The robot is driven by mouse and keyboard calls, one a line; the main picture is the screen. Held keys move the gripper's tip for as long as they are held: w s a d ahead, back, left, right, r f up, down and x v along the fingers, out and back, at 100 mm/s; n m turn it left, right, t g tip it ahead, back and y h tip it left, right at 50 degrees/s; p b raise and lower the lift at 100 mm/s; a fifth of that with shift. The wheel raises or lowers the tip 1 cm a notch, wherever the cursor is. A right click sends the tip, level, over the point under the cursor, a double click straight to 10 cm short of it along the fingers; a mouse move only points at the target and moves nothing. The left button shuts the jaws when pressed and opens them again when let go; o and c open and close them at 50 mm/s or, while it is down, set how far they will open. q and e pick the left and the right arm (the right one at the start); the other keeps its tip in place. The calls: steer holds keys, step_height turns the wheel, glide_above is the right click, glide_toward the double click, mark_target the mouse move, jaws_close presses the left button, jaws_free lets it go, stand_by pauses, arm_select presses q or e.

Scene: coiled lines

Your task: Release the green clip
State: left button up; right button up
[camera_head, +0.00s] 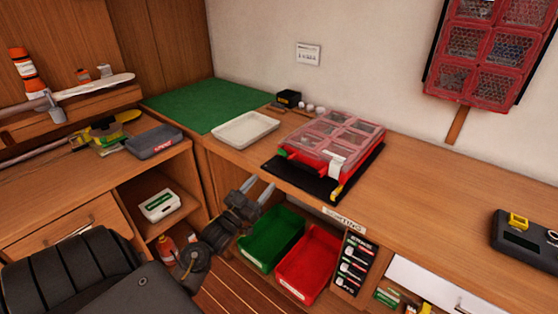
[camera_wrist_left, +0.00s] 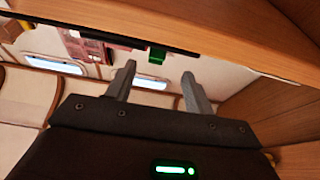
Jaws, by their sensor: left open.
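The green clip (camera_head: 282,154) is at the front left corner of a red organizer case (camera_head: 335,137) with a clear compartment lid. The case lies on a black mat or tray (camera_head: 300,180) on the counter. In the left wrist view the green clip (camera_wrist_left: 157,54) hangs at a dark edge, beyond and between my fingertips. My left gripper (camera_head: 262,184) is open and empty, in front of and below the counter edge; it also shows in the left wrist view (camera_wrist_left: 160,68). A yellow clip (camera_head: 337,191) is at the case's front right corner. My right gripper is out of view.
A white tray (camera_head: 245,129) and green mat (camera_head: 205,105) lie left of the case. A green bin (camera_head: 271,238) and red bin (camera_head: 308,262) stand below the counter, close to my left gripper. The counter right of the case is clear up to a dark device (camera_head: 525,238).

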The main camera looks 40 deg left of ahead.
mark_target(282, 151)
arm_select(q)
steer(key=shift+t, duration=0.3)
steer(key=w+r, duration=0.2)
steer(key=w+r+p, duration=0.1)
steer(key=w+r, duration=0.1)
steer(key=w, duration=0.1)
steer(key=w+r+p, duration=0.1)
steer(key=w+r, duration=0.1)
steer(key=w, duration=0.1)
steer(key=shift+w+a+r, duration=0.15)
steer(key=shift+w+r, duration=0.2)
steer(key=shift+w, duration=0.35)
steer(key=c, duration=1)
steer(key=shift+s+f+t+b, duration=0.1)
steer(key=shift+f+t+b, duration=0.4)
steer(key=shift+b, duration=0.75)
steer(key=shift+r, duration=0.3)
steer(key=o, duration=1)
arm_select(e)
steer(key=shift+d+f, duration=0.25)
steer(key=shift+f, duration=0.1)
